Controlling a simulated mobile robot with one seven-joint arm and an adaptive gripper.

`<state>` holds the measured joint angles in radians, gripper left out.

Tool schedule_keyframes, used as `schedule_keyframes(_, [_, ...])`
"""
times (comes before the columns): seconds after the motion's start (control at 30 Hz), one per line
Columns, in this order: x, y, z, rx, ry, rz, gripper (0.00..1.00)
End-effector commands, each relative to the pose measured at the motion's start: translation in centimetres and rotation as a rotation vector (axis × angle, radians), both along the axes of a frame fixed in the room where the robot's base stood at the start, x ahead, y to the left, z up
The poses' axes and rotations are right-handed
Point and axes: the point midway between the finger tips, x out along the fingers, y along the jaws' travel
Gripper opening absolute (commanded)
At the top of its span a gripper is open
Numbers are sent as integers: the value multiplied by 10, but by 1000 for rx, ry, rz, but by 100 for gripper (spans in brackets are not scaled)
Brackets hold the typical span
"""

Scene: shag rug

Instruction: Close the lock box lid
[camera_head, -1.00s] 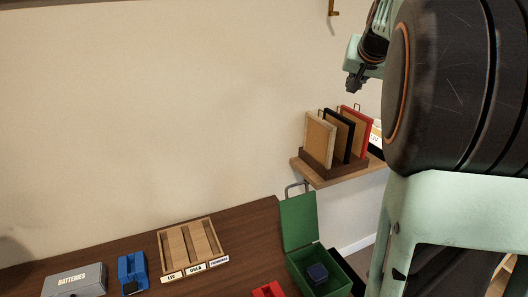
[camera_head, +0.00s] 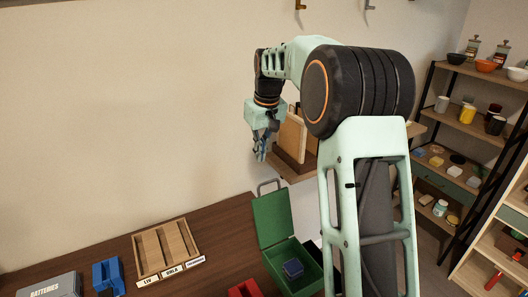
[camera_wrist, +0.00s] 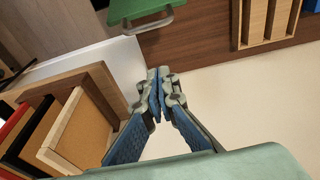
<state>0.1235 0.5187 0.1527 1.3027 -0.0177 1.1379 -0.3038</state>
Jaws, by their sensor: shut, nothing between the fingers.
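The green lock box (camera_head: 301,278) stands at the right end of the brown desk. Its lid (camera_head: 272,219) is open and stands up at the back, with a grey handle (camera_head: 269,185) at its top edge. A dark blue block (camera_head: 292,269) lies inside the box. My gripper (camera_head: 261,157) is above the lid, in front of the wall, apart from it and pointing down. In the wrist view my gripper (camera_wrist: 157,118) is shut and empty, and the green lid (camera_wrist: 152,13) shows at the top edge with its handle.
A wall shelf (camera_head: 291,175) with upright framed boards (camera_wrist: 84,132) is close beside my gripper. A wooden divided tray (camera_head: 163,250), a blue item (camera_head: 108,275), a grey BATTERIES box (camera_head: 52,287) and a red item (camera_head: 245,289) are on the desk. A storage rack (camera_head: 453,150) stands right.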

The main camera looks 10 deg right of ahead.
Motion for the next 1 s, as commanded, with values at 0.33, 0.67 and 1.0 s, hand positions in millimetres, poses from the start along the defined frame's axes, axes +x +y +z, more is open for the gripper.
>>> schedule_keyframes(0.33, [5, 1, -62, -1, -1, -1, 0])
schedule_keyframes(0.67, [-23, -8, -58, 1, -1, -2, 0])
schedule_keyframes(1.0, [-26, -9, -58, 0, -1, -1, 0])
